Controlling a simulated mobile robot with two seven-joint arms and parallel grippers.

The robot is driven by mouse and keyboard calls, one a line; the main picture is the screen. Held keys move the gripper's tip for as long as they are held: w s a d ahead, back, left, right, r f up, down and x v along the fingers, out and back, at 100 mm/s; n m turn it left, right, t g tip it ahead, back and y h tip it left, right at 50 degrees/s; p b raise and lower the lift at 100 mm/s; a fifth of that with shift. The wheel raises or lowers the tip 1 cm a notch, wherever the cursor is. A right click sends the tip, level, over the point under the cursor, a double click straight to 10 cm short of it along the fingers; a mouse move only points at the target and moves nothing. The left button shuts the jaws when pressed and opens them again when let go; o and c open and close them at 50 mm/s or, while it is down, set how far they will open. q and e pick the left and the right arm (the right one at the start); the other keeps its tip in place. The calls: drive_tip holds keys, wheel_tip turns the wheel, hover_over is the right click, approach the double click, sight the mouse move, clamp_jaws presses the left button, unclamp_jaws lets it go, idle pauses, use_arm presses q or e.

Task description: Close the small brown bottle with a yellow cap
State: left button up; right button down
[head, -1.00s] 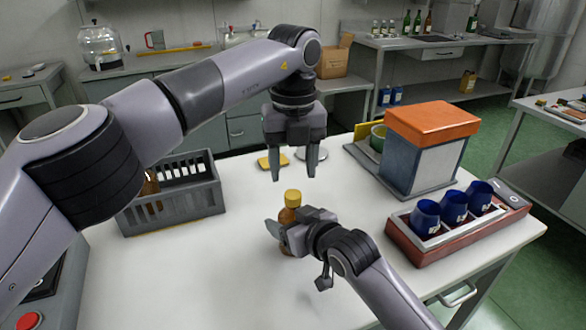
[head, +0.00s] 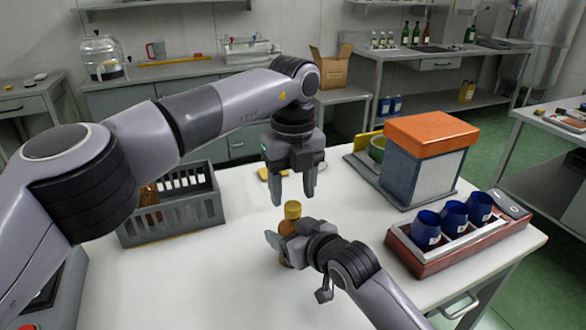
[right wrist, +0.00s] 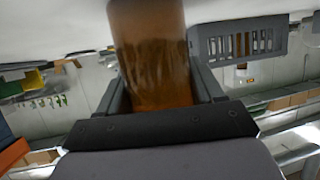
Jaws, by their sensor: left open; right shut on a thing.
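The small brown bottle (head: 287,252) stands upright on the white table, with a yellow cap (head: 292,209) on its top. From this view I cannot tell how tightly the cap sits. My right gripper (head: 284,240) is shut around the bottle's body from the right and hides part of it. In the right wrist view the brown bottle (right wrist: 150,60) fills the space between the fingers. My left gripper (head: 293,202) points down, open and empty, with its fingertips just above the cap, one on each side.
A grey crate (head: 180,215) with a brown bottle inside stands left. An orange-topped box (head: 430,150) stands back right. A red tray (head: 425,262) with blue cups lies at the right. A small yellow piece (head: 263,174) lies behind my left gripper. The table's front left is clear.

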sight(293, 205)
use_arm(q)
drive_tip(key=shift+f, duration=1.55)
clamp_jaws()
drive_tip(key=shift+m, duration=1.8)
drive_tip(key=shift+o, duration=0.2)
unclamp_jaws()
drive_tip(key=shift+r, duration=2.3)
